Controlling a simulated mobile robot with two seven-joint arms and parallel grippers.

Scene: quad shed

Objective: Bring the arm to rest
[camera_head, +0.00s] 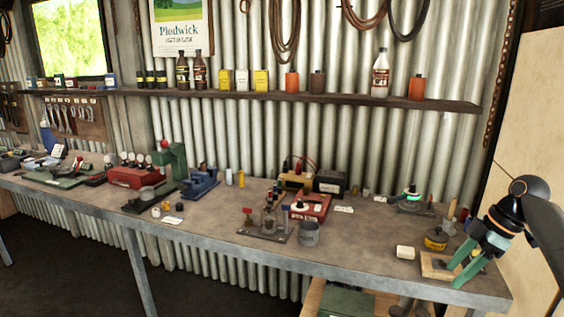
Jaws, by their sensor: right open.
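My right arm (530,195) comes in from the right edge. My right gripper (464,272) is open, its two green fingers pointing down and left over the right end of the workbench (370,248). The fingertips are at or just above a small wooden block or tray (436,267); I cannot tell whether they touch it. Nothing shows held between the fingers. My left gripper is out of view.
A green-ringed device (412,200), a red box (312,206) and a grey cup (309,233) stand further left. A shelf (330,99) with bottles runs along the corrugated wall.

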